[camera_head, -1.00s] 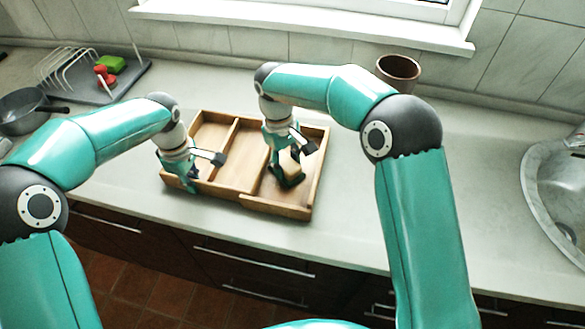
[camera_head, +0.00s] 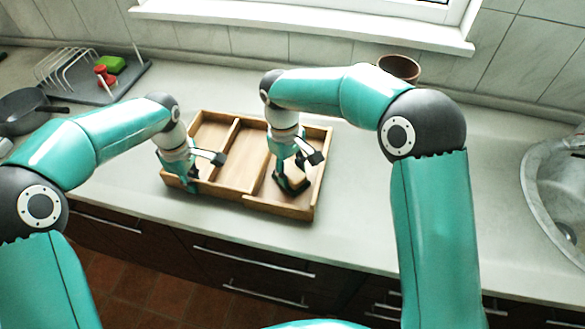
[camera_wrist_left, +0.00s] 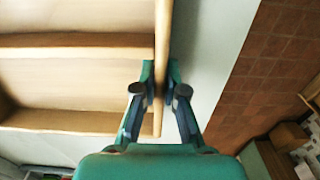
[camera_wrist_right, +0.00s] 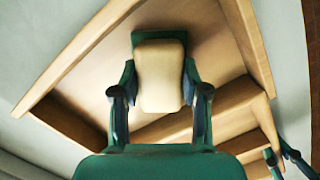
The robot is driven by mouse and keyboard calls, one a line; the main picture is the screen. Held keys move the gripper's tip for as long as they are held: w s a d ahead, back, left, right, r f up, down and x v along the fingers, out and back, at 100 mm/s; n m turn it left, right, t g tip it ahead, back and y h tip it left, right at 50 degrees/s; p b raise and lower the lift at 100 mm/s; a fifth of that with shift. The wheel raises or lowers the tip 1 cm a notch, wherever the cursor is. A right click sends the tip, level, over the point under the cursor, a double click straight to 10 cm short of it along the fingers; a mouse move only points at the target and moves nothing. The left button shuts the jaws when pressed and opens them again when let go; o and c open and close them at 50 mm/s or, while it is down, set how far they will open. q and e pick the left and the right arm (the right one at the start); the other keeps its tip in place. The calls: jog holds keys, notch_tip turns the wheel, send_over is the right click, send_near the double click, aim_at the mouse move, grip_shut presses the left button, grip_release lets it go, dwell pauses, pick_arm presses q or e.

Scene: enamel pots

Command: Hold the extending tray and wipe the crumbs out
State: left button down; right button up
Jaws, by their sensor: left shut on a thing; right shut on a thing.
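The wooden tray (camera_head: 250,201) lies on the counter, with dividers making open compartments. My left gripper (camera_head: 191,186) is shut on the tray's front wall near its left end; the left wrist view shows the thin wall (camera_wrist_left: 163,30) between its fingers (camera_wrist_left: 160,75). My right gripper (camera_head: 292,186) is down inside the right compartment. In the right wrist view its fingers (camera_wrist_right: 160,68) are shut on a cream sponge-like block (camera_wrist_right: 161,80) low over the compartment floor. The gripper mostly hides this block in the head view. I cannot make out any crumbs.
A dish rack (camera_head: 65,68) with a green block (camera_head: 112,65) and red items stands at the back left, beside a grey pan (camera_head: 22,112). A brown pot (camera_head: 399,68) stands at the back; a sink (camera_head: 560,195) is at the right. Counter right of the tray is clear.

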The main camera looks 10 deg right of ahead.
jog(key=shift+w+d, duration=0.75)
jog(key=shift+w, duration=0.6)
jog(key=shift+w+d, duration=0.7)
jog(key=shift+w, duration=0.7)
jog(key=shift+w+d, duration=0.75)
jog(key=shift+w, duration=0.6)
jog(key=shift+s+a+f, duration=0.1)
jog(key=shift+s+a, duration=0.4)
jog(key=shift+s, duration=0.4)
jog(key=shift+s+a, duration=0.45)
jog(key=shift+s, duration=0.5)
jog(key=shift+s+a+f, duration=0.1)
jog(key=shift+s+a, duration=0.4)
jog(key=shift+s, duration=0.4)
jog(key=shift+s+a+r, duration=0.1)
jog(key=shift+s+a, duration=0.3)
jog(key=shift+s, duration=0.35)
jog(key=shift+s+a+f, duration=0.1)
jog(key=shift+s+a, duration=0.35)
jog(key=shift+s, duration=0.35)
jog(key=shift+s+a+r, duration=0.1)
jog(key=shift+s+a, duration=0.3)
jog(key=shift+s, duration=0.35)
notch_tip(320, 180, up, 13)
jog(key=shift+w+d+r, duration=0.1)
jog(key=d, duration=1)
